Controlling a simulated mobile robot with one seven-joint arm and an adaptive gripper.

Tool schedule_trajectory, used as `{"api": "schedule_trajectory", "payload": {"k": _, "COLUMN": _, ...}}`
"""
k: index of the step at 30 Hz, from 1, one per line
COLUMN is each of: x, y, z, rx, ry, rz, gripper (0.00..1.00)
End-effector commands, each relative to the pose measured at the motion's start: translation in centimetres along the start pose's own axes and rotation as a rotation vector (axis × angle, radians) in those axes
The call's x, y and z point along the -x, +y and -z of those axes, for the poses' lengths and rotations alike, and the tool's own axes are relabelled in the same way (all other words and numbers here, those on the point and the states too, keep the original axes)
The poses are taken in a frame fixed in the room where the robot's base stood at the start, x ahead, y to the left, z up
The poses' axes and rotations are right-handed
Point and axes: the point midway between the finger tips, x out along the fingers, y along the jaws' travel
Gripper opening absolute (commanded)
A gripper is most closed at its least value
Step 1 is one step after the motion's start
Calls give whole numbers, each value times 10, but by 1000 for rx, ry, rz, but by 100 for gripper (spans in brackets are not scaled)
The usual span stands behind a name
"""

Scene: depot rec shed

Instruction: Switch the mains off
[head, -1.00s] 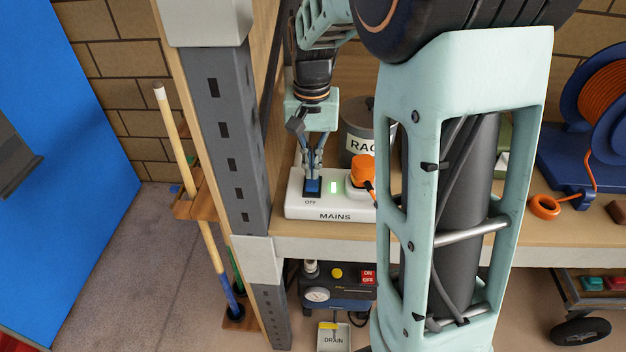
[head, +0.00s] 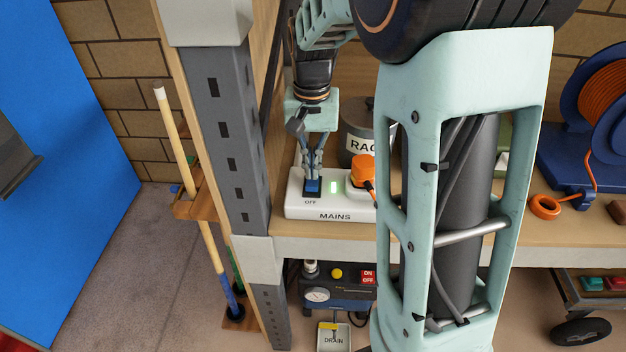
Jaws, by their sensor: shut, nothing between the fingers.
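The white mains box (head: 334,210), marked MAINS, sits on the shelf at the left end. On it is a blue rocker switch (head: 312,187) with OFF printed below it. An orange plug (head: 363,172) sits in the box's socket at the right, partly hidden by my arm. My gripper (head: 313,177) points down, shut and empty, with its fingertips at the switch's upper part. I cannot tell whether the tips touch it.
A grey tin (head: 356,140) labelled RAG stands close behind the box. The shelf's grey upright (head: 226,150) is at the left. A blue reel with orange cable (head: 572,165) stands at the right. Below are a compressor (head: 330,293) and a DRAIN tray (head: 334,338).

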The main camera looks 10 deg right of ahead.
Motion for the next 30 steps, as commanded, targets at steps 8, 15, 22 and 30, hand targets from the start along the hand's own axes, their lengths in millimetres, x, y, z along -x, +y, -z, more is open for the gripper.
{"api": "schedule_trajectory", "payload": {"k": 8, "x": -5, "y": 0, "z": 0, "rx": 0, "ry": -1, "rz": 0, "gripper": 0}}
{"api": "schedule_trajectory", "payload": {"k": 15, "x": -9, "y": 0, "z": 0, "rx": 0, "ry": -1, "rz": 0, "gripper": 0}}
{"api": "schedule_trajectory", "payload": {"k": 22, "x": -12, "y": 0, "z": 0, "rx": 0, "ry": -1, "rz": 0, "gripper": 0}}
{"api": "schedule_trajectory", "payload": {"k": 30, "x": -16, "y": 0, "z": 0, "rx": 0, "ry": 0, "rz": 0, "gripper": 0}}
